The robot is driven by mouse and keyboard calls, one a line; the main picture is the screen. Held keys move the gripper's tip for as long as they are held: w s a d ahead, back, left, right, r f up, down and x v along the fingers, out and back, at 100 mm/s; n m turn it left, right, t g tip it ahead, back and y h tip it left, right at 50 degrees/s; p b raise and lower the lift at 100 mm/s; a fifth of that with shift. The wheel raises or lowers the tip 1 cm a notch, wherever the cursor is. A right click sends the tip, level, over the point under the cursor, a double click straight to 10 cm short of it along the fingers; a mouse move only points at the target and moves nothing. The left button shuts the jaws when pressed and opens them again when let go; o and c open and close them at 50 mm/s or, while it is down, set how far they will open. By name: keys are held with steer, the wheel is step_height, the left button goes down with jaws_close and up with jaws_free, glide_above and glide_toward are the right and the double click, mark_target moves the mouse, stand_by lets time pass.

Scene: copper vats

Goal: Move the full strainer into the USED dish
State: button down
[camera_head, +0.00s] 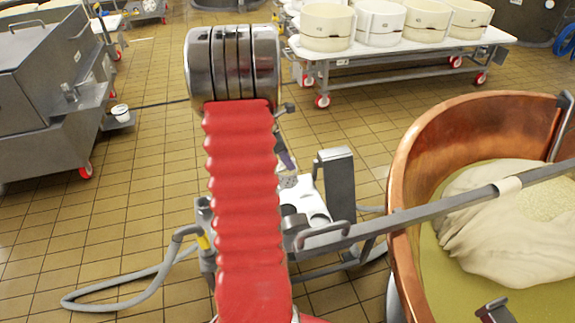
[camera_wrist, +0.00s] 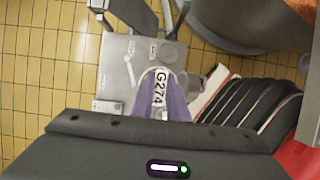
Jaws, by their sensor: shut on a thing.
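My gripper (camera_wrist: 160,82) shows in the wrist view as a purple tapered part with a white G274 label, over a grey metal plate. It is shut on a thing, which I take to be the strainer. That thing is mostly hidden behind the fingers, and its contents cannot be made out. The plate (camera_wrist: 117,83) carries small white labels too small to read. A round grey dish (camera_wrist: 169,53) sits near its upper right. I cannot tell which dish is USED. In the head view my red arm covers most of this station, and a pale plate (camera_head: 313,207) shows beside it.
A copper vat (camera_head: 407,210) with pale curd and a bar across it stands at the right. A grey post (camera_head: 337,185) rises beside the station. A hose (camera_head: 120,303) lies on the floor at the left. A wheeled table (camera_head: 400,55) with white moulds stands behind.

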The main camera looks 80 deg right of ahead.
steer(key=shift+r, duration=1.35)
steer(key=shift+w, duration=0.25)
steer(key=w+a+m, duration=0.1)
steer(key=w+a, duration=0.6)
steer(key=w, duration=0.4)
steer(key=w+a+m+y, duration=0.1)
steer(key=w+a, duration=0.6)
steer(key=w, duration=0.4)
steer(key=w+a+m, duration=0.2)
steer(key=w+a, duration=0.4)
steer(key=w, duration=0.4)
steer(key=w+a, duration=0.4)
steer(key=a, duration=0.8)
steer(key=w+a+r+m, duration=0.1)
steer(key=w+a, duration=0.3)
steer(key=a, duration=0.8)
steer(key=w+a+m+y, duration=0.1)
steer(key=w+a, duration=0.3)
steer(key=a, duration=0.7)
steer(key=shift+w+a+r+g, duration=0.2)
steer(key=shift+a+r+g, duration=0.2)
steer(key=shift+d, duration=0.1)
